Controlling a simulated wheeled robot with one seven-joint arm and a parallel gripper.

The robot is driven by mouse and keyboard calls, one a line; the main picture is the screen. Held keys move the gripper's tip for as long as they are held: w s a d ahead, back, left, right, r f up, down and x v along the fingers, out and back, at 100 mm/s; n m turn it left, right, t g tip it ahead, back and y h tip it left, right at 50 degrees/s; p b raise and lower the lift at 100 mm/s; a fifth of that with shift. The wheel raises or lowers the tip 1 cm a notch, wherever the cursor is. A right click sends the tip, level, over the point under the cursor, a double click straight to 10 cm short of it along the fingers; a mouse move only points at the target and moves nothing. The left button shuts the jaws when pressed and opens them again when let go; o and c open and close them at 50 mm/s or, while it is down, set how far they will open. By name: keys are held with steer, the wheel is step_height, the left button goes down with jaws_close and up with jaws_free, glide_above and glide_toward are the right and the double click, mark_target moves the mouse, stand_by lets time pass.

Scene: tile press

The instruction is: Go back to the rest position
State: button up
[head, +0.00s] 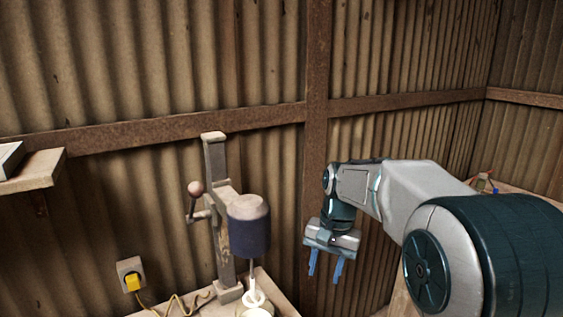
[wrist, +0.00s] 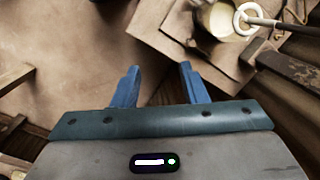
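My gripper (head: 326,264) hangs at the end of my arm in the right half of the head view, with its blue fingers pointing down. In the wrist view the two blue fingertips (wrist: 160,68) are spread apart with nothing between them. The gripper is open and empty, in the air to the right of the press (head: 219,205). The press has a dark blue cylindrical head (head: 249,230) and a side lever with a round knob (head: 195,188). A pale ring-shaped piece (head: 256,301) is below the head; a pale ring (wrist: 247,18) also shows in the wrist view.
The press stands on a small wooden table (head: 285,308), also in the wrist view (wrist: 160,38). A yellow plug (head: 132,282) sits in a wall socket, its cable running to the table. A wooden shelf (head: 35,172) is at left. Corrugated walls stand behind. Small objects (head: 485,183) lie at far right.

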steer(key=s+d+f+n+t, duration=0.1)
steer(key=s+d+n+t, duration=0.1)
steer(key=s, duration=0.8)
steer(key=s+d+n+t+h, duration=0.1)
steer(key=s+d+n+t, duration=0.1)
steer(key=s, duration=0.8)
steer(key=shift+d+f, duration=0.4)
steer(key=shift+d, duration=0.25)
